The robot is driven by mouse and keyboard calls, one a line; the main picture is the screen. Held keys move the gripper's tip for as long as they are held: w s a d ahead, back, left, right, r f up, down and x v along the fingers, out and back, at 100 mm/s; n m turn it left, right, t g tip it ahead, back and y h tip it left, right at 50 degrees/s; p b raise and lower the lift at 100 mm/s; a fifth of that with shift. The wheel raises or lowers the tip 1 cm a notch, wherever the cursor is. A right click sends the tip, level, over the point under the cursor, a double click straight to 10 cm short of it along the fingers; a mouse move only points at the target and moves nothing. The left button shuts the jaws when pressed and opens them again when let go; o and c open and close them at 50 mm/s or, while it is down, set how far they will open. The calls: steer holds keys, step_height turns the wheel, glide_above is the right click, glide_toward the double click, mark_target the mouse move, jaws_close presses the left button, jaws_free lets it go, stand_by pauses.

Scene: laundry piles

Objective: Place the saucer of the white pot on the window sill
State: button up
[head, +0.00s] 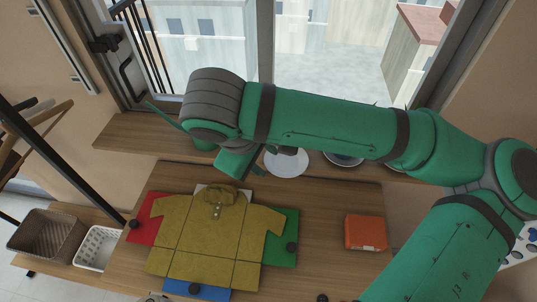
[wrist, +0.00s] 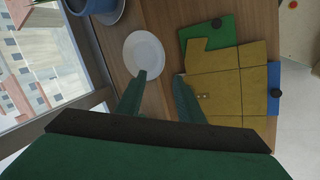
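A white saucer (head: 287,163) lies flat and empty near where the window sill (head: 130,133) meets the table; I cannot tell exactly which surface bears it. In the wrist view the white saucer (wrist: 150,50) shows whole. My gripper (wrist: 160,78) is open and empty, with one fingertip overlapping the saucer's near rim in the picture and the other to its right, near the shirt. Contact cannot be told. In the head view my gripper (head: 256,167) is just left of the saucer. No white pot can be made out; my arm covers much of the sill.
A blue pot (wrist: 92,5) stands on a blue saucer (wrist: 113,14) by the window. A mustard shirt (head: 208,235) lies on a coloured folding board (head: 282,245). An orange box (head: 366,232) stands on the table's right. Two baskets, brown (head: 45,235) and white (head: 97,248), are at left.

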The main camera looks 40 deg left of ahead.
mark_target(278, 172)
steer(key=shift+d, duration=0.1)
stand_by(0.3)
steer(key=x, duration=1)
steer(key=shift+w+d+f, duration=0.1)
steer(key=shift+w+f, duration=0.05)
steer(key=shift+f, duration=0.15)
jaws_close()
